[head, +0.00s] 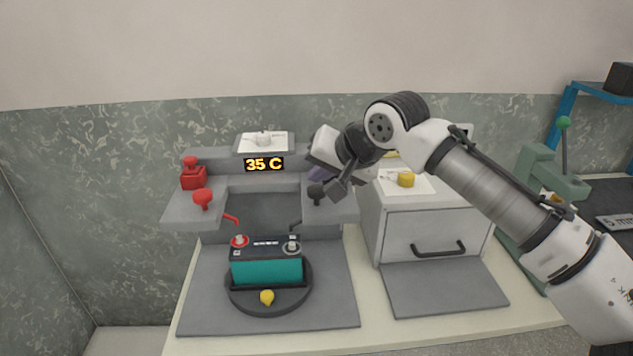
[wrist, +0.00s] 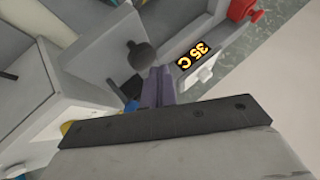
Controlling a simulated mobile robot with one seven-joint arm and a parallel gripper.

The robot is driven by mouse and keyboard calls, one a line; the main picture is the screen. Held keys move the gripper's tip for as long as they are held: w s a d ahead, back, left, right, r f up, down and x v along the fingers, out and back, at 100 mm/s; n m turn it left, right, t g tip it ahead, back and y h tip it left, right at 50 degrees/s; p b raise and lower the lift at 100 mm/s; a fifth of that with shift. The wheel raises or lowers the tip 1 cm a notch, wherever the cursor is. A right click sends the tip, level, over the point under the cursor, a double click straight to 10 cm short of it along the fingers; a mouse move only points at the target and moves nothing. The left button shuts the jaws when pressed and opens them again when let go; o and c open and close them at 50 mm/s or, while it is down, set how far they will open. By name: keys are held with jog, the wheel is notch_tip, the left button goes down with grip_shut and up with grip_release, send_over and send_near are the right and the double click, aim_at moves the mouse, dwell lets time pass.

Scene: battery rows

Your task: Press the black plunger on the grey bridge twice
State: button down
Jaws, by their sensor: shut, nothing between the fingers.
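The grey bridge (head: 180,213) stands behind a battery, with a red plunger (head: 202,198) on its left arm and the black plunger (head: 316,192) on its right arm. In the wrist view the black plunger (wrist: 141,55) shows as a dark round knob just beyond my fingers. A display (head: 264,164) on the bridge reads 35 C.
A teal and black battery (head: 267,268) sits on a dark round plate with a yellow pointer (head: 267,297). A white drawer cabinet (head: 405,235) with a yellow knob (head: 406,179) stands right of the bridge. A green lever press (head: 548,175) is farther right.

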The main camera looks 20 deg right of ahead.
aim_at(320, 191)
jog(key=shift+r, duration=0.3)
notch_tip(320, 191, up, 5)
jog(key=p, duration=0.4)
jog(key=shift+f, duration=0.1)
dwell(2.5)
